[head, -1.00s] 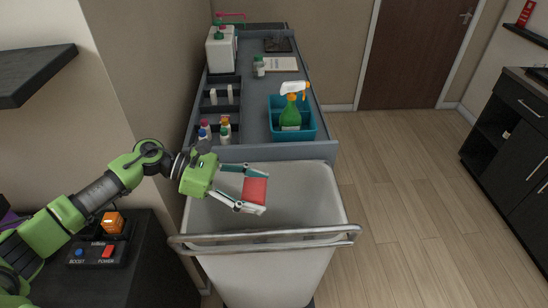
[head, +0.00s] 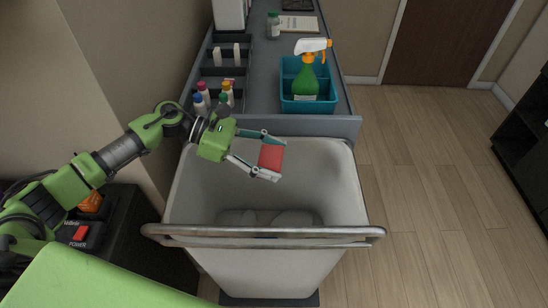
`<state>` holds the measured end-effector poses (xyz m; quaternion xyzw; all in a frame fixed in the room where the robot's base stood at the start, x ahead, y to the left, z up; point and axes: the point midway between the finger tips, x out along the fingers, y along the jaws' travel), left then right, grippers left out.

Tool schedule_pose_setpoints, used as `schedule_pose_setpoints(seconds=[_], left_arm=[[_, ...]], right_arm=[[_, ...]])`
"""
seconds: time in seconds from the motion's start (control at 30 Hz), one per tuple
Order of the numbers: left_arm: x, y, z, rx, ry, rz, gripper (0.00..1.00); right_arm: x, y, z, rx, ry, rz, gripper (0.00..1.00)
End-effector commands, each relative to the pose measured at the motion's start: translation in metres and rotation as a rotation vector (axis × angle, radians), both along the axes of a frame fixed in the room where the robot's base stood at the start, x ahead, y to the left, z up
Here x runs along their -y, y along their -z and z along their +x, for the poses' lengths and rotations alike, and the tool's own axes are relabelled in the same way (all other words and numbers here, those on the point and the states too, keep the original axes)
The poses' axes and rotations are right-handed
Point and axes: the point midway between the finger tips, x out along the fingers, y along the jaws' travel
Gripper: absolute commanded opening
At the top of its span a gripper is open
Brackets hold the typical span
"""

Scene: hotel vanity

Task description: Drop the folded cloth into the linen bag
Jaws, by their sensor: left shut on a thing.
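My left gripper (head: 265,157) is shut on the folded cloth (head: 271,158), a small red piece with a pale lower edge. The gripper holds it above the open mouth of the linen bag (head: 193,190), a large off-white bin-like bag at the end of the cart. The cloth is apart from the bag's walls. Some pale, rounded contents show at the bottom of the bag. My right gripper is not in view.
A metal handle bar (head: 262,241) crosses the bag's near side. Behind the bag, the grey cart carries a teal caddy (head: 307,107) with a green spray bottle (head: 305,82) and several small bottles (head: 213,98). A dark cabinet with a red button (head: 81,233) stands at left. Wooden floor lies free at right.

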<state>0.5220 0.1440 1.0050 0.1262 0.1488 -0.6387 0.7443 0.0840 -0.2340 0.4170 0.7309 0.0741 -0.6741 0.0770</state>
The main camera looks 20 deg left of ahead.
Motion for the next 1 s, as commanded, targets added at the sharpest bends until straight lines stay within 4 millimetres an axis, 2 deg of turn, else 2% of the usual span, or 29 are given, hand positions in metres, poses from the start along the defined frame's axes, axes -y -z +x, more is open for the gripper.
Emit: schedule_pose_setpoints(seconds=[0.3, 0.5, 0.9, 0.93, 1.0], left_arm=[[0.0, 0.036, -0.001, -0.004, -0.001, -0.001, 0.44], [0.0, 0.052, 0.0, -0.002, -0.001, -0.001, 0.44], [0.0, 0.057, 0.0, 0.0, 0.001, 0.0, 0.44], [0.0, 0.057, 0.0, 0.0, 0.001, 0.0, 0.7], [0.0, 0.057, 0.0, 0.0, 0.0, 0.0, 0.81]], right_arm=[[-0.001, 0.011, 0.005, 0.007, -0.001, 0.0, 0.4], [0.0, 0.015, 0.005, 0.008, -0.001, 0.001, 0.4], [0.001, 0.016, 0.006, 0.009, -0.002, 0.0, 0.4], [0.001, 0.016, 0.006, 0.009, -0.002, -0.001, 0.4], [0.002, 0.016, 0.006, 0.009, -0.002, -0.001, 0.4]])
